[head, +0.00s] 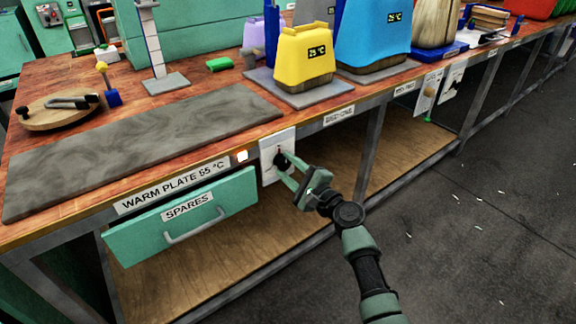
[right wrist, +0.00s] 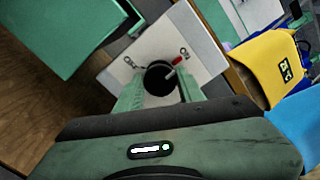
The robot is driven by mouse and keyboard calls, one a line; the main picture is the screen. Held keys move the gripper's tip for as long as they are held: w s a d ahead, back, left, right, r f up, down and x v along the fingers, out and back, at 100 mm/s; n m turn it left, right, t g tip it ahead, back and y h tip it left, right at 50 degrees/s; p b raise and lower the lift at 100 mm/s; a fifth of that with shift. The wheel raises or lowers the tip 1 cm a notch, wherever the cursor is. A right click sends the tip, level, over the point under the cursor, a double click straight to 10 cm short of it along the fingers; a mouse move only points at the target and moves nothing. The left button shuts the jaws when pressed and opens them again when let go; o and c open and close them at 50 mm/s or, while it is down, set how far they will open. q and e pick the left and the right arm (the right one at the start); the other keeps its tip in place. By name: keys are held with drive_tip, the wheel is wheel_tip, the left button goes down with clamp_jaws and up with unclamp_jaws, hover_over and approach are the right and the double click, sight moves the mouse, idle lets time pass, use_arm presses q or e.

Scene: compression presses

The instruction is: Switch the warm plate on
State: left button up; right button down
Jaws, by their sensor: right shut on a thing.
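The warm plate (head: 150,148) is a long grey slab on the bench top, above a label reading "WARM PLATE 55 °C" (head: 172,186). A small lamp (head: 241,156) right of the label glows pale orange. The white switch plate (head: 277,146) on the bench front carries a black round knob (right wrist: 157,79). The knob's red-tipped pointer (right wrist: 176,61) points to the upper-right mark in the right wrist view; the marks are too small to read surely. My right gripper (head: 286,166) is shut on the knob, one finger each side (right wrist: 158,92). My left gripper is out of view.
A green drawer marked "SPARES" (head: 185,215) is just left of the switch plate and appears to stick out. A yellow container (head: 303,58) and a blue one (head: 373,35) stand on the bench to the right.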

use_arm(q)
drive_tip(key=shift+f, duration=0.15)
use_arm(e)
drive_tip(key=shift+f, duration=0.1)
drive_tip(key=c, duration=0.9)
unclamp_jaws()
drive_tip(key=shift+s+d, duration=0.1)
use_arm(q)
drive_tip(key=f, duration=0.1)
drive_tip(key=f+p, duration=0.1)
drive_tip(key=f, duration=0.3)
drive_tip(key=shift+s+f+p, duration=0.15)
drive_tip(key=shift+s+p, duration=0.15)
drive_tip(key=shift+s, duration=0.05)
use_arm(e)
drive_tip(key=v, duration=0.7)
drive_tip(key=shift+s, duration=0.2)
drive_tip(key=shift+d, duration=0.15)
